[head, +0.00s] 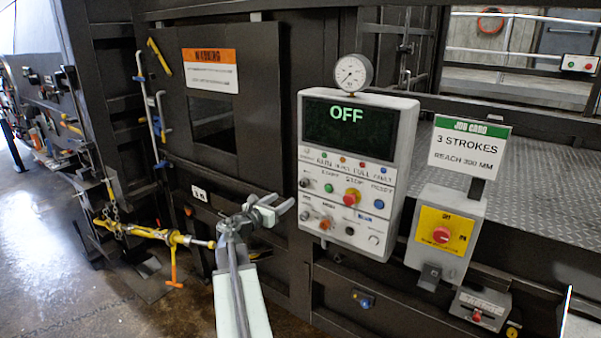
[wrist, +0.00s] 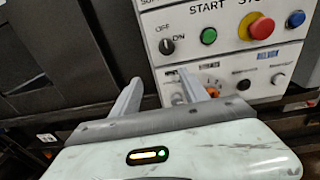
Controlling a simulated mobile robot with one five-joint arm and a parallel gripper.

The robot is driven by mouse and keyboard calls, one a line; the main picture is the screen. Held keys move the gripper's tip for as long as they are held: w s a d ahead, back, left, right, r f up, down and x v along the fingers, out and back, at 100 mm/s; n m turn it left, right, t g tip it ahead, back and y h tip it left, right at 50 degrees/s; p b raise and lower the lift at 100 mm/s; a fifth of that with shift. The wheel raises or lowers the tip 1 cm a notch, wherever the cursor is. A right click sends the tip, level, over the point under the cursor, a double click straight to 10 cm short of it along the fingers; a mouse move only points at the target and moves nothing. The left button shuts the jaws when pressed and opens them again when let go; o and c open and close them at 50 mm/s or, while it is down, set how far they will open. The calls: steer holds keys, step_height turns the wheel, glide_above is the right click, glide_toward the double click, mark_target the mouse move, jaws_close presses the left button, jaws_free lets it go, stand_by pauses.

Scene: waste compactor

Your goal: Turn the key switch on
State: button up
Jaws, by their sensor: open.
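The control panel (head: 393,168) is a light grey box whose dark screen (head: 351,130) reads OFF in green. The key switch is a small dark round knob (head: 304,183) at the left end of the START row. In the wrist view the key switch (wrist: 166,47) sits between the labels OFF and ON; its exact angle is too small to tell. My gripper (head: 281,204) is open and empty, left of the panel's lower half. In the wrist view its fingers (wrist: 160,77) point up toward the panel, below the key switch and apart from it.
A green START button (wrist: 208,36) and a red stop button (wrist: 262,29) on a yellow base lie right of the key switch. Lower knobs (wrist: 242,85) sit near the right finger. A yellow box with a red button (head: 441,235) stands right of the panel.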

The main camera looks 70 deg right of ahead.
mark_target(302, 184)
steer(key=shift+n+h, duration=0.4)
steer(key=shift+n, duration=0.4)
steer(key=s+d, duration=0.1)
steer(key=d, duration=0.2)
steer(key=s+d+r, duration=0.1)
steer(key=d, duration=0.2)
steer(key=s+d+r, duration=0.1)
steer(key=s+d, duration=0.1)
steer(key=d, duration=0.1)
steer(key=shift+s+d+r, duration=0.1)
steer(key=shift+d, duration=0.2)
steer(key=shift+a, duration=0.1)
jaws_close()
